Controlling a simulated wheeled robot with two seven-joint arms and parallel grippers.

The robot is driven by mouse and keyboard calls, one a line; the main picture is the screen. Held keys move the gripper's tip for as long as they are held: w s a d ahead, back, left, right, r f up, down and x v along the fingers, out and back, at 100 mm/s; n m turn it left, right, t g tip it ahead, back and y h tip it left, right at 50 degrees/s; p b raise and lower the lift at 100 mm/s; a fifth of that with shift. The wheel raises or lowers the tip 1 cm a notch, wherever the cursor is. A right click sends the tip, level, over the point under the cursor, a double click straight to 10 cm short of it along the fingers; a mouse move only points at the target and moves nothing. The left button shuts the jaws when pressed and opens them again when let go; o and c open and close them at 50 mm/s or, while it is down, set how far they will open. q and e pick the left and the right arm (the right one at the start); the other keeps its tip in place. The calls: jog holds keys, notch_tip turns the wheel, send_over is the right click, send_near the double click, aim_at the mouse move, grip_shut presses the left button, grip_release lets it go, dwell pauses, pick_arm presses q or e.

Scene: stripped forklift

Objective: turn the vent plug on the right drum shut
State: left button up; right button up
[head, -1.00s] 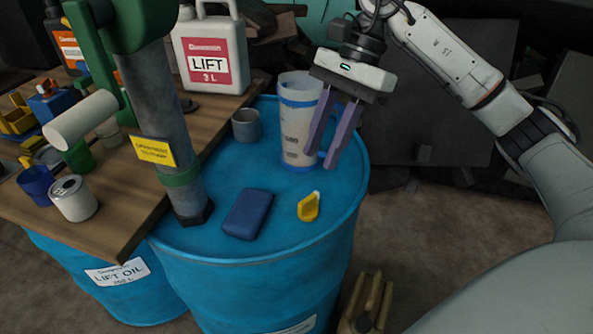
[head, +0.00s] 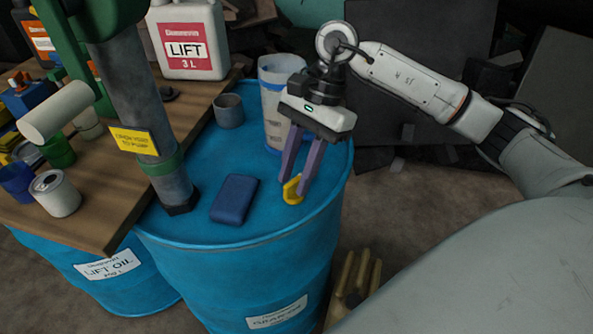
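The right drum (head: 240,262) is blue and stands upright. The yellow vent plug (head: 291,189) sits on its top near the front right edge. My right gripper (head: 294,190) reaches down from the upper right with its two purple fingers apart. The fingertips are at the plug, one on each side of it in the picture, and partly cover it. I cannot tell whether they touch it. My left gripper is not in view.
On the drum top are a dark blue block (head: 234,199), a grey cup (head: 228,110), a translucent jug (head: 274,100) behind my gripper, and a pump pipe (head: 141,100). A cluttered wooden board (head: 110,205) overlaps the left side. A tan fingered object (head: 352,280) is beside the drum.

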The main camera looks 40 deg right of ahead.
jog(key=shift+c, duration=0.3)
grip_shut()
